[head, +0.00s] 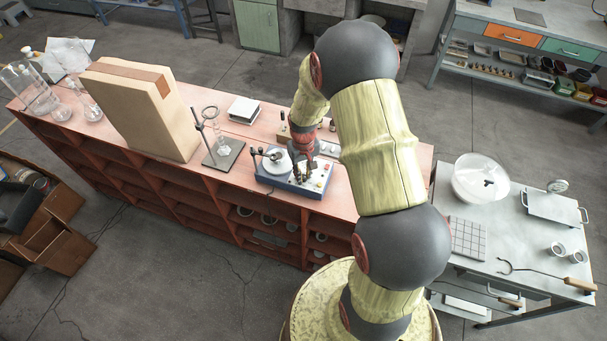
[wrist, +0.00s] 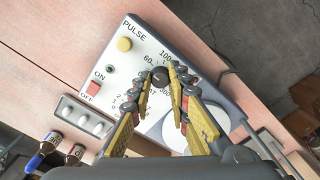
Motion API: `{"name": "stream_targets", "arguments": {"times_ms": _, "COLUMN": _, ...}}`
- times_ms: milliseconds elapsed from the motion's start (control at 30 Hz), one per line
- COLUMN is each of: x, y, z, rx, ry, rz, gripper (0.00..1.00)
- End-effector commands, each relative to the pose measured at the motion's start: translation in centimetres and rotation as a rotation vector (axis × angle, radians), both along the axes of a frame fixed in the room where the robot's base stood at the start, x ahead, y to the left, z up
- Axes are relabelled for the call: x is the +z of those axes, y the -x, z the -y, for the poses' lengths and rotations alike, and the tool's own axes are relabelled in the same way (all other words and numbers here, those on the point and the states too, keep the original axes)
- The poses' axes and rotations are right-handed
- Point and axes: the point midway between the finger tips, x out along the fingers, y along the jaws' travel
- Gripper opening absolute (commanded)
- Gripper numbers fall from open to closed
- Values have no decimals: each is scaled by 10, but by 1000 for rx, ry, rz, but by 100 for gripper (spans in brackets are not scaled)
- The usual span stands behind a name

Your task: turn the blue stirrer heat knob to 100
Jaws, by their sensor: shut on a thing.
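The blue stirrer (head: 275,180) stands on the red bench, with a white front panel (wrist: 125,72) and a round white plate (head: 277,161). My gripper (head: 305,175) reaches down over its panel from above. In the wrist view the dark heat knob (wrist: 160,77) sits between my two fingertips (wrist: 163,75), and they are shut on it. Printed numbers including 60, 100 and 300 show around the knob. The fingers cover part of the scale and most of the lettering below. I cannot read where the knob's pointer stands.
The panel also has a yellow PULSE button (wrist: 124,44) and a red ON/OFF switch (wrist: 93,88). A strip with several pale buttons (wrist: 83,120) lies beside the stirrer. In the head view a clamp stand (head: 222,154) and a large tan block (head: 140,110) stand to the left.

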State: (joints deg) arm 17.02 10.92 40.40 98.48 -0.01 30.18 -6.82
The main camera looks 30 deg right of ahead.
Motion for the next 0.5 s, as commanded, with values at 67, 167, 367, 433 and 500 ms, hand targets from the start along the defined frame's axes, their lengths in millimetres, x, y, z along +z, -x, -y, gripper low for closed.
{"name": "stream_targets", "arguments": {"times_ms": 67, "x": 0, "y": 0, "z": 0, "rx": -73, "ry": 0, "rz": 0, "gripper": 0}}
{"name": "stream_targets", "arguments": {"times_ms": 167, "x": 0, "y": 0, "z": 0, "rx": -168, "ry": 0, "rz": 0, "gripper": 0}}
{"name": "stream_targets", "arguments": {"times_ms": 367, "x": 0, "y": 0, "z": -1, "rx": -358, "ry": 0, "rz": 0, "gripper": 0}}
{"name": "stream_targets", "arguments": {"times_ms": 433, "x": 0, "y": 0, "z": -1, "rx": -424, "ry": 0, "rz": 0, "gripper": 0}}
{"name": "stream_targets", "arguments": {"times_ms": 500, "x": 0, "y": 0, "z": -1, "rx": -490, "ry": 0, "rz": 0, "gripper": 0}}
